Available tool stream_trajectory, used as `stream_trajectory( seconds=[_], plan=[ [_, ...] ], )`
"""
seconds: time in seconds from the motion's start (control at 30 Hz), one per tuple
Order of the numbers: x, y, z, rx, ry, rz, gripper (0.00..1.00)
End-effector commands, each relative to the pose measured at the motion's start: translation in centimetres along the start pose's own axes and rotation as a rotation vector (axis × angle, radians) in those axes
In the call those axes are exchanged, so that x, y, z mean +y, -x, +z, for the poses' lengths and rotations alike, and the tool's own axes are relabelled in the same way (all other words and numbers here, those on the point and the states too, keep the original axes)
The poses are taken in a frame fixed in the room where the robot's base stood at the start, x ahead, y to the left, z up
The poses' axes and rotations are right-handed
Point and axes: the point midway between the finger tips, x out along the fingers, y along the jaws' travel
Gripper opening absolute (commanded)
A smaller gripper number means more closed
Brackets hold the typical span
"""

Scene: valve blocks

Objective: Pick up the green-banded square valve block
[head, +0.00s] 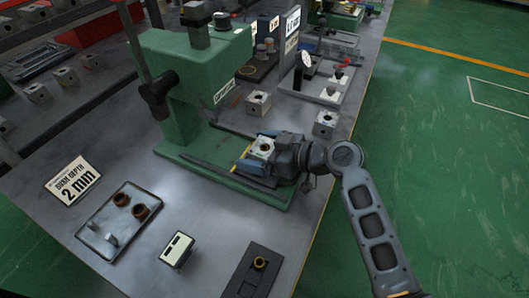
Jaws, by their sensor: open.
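My gripper (258,150) is open at the base of the green press, with its blue-tipped fingers either side of a pale square valve block (262,147). The block has a dark round hole in its top. I cannot tell whether the fingers touch it. A second square block (258,103) stands behind it, near the press. A third square block (325,123) stands to the right, near the table edge. The bands are too small to tell apart here, so I cannot say for sure which block is green-banded.
The green press (190,85) stands left of my gripper on the grey table (200,215). A tray (118,222) with brown rings and pins, a sign (74,181), a small white box (178,249) and a dark plate (252,272) lie in front. A metal shelf with more blocks is at left.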

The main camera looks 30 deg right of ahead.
Motion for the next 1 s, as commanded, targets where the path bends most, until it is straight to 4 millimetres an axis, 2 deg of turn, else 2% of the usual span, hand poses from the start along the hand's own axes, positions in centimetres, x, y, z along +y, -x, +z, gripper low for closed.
stream_trajectory(
  seconds=[0.07,0.8,1.0],
  plan=[
    [0.00,0.02,0.01,0.000,0.000,0.000,0.95],
    [0.01,0.05,0.00,0.000,0.000,0.000,0.24],
    [0.04,0.07,-0.13,0.002,0.001,0.001,0.24]
  ],
)
